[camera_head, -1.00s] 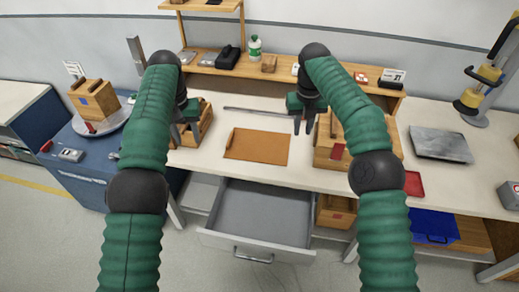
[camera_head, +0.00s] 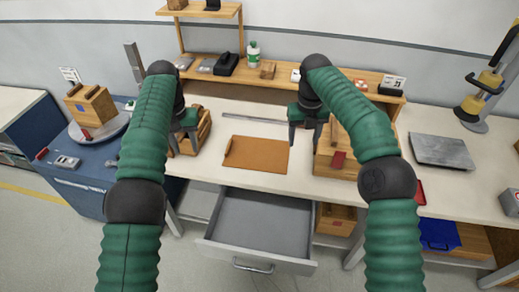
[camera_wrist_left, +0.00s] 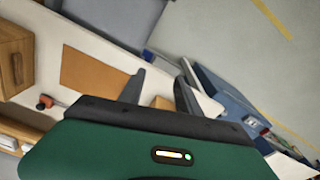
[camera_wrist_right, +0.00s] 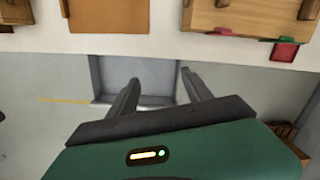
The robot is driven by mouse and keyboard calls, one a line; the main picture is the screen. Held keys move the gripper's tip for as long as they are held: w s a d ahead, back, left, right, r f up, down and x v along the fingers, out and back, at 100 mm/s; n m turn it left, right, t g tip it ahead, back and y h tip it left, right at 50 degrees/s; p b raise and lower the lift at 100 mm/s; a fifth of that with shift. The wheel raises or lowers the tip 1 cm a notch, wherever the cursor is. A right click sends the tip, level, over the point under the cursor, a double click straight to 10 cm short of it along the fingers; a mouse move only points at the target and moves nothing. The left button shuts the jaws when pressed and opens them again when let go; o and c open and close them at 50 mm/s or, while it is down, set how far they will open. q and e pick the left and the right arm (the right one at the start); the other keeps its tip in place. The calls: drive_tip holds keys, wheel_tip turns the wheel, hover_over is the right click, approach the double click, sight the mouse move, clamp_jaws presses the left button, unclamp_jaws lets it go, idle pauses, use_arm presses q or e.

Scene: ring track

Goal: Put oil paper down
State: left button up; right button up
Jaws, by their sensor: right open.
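A flat orange-brown sheet, which looks like the oil paper (camera_head: 258,154), lies on the white worktable between my two grippers. A narrow raised strip runs along its left edge. It also shows in the left wrist view (camera_wrist_left: 92,72) and at the top of the right wrist view (camera_wrist_right: 108,14). My left gripper (camera_head: 181,146) is to the left of the sheet, over the small wooden box; its fingers (camera_wrist_left: 160,90) are apart with nothing between them. My right gripper (camera_head: 305,138) is to the right of the sheet, beside the larger wooden box, with its fingers (camera_wrist_right: 160,92) apart and empty.
A grey drawer (camera_head: 262,222) stands open below the table's front edge. A small wooden box (camera_head: 203,133) is at left and a larger one (camera_head: 328,160) at right. A thin grey bar (camera_head: 250,119) lies behind the sheet. A grey plate (camera_head: 441,150) lies far right.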

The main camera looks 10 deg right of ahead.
drive_tip(key=s+d, duration=0.4)
drive_tip(key=shift+s, duration=0.2)
drive_tip(key=shift+a+r, duration=0.1)
drive_tip(key=shift+a, duration=0.05)
